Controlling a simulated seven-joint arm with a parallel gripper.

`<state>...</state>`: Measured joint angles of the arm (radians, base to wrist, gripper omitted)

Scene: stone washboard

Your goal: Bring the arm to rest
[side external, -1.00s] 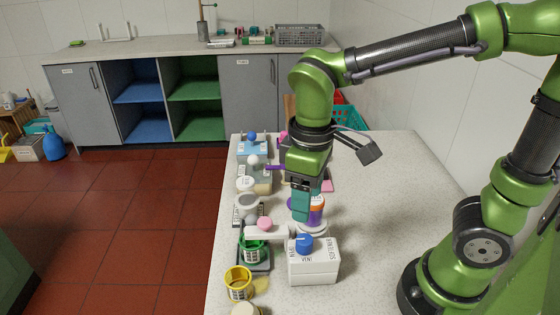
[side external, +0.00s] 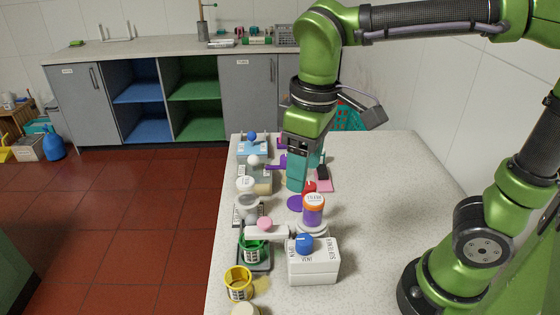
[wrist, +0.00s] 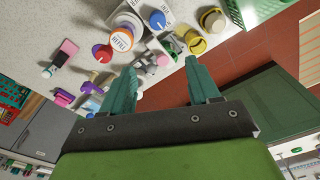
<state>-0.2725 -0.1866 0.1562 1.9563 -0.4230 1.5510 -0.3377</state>
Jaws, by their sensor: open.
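My gripper (side external: 297,175) hangs over the worktop with its teal fingers pointing down. It is above and behind the orange-capped jar (side external: 313,209) and apart from it. In the wrist view the two teal fingers of my gripper (wrist: 161,92) stand apart with nothing between them. The jar (wrist: 121,38) shows there at upper left, beside a red round object (wrist: 102,53). In the side view part of a red object (side external: 309,187) shows just below the fingers.
A white box with a blue knob (side external: 313,264) stands at the front. A yellow cup (side external: 238,283), a green container (side external: 254,248) and several small items line the left edge of the worktop (side external: 400,200). The worktop's right side is clear.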

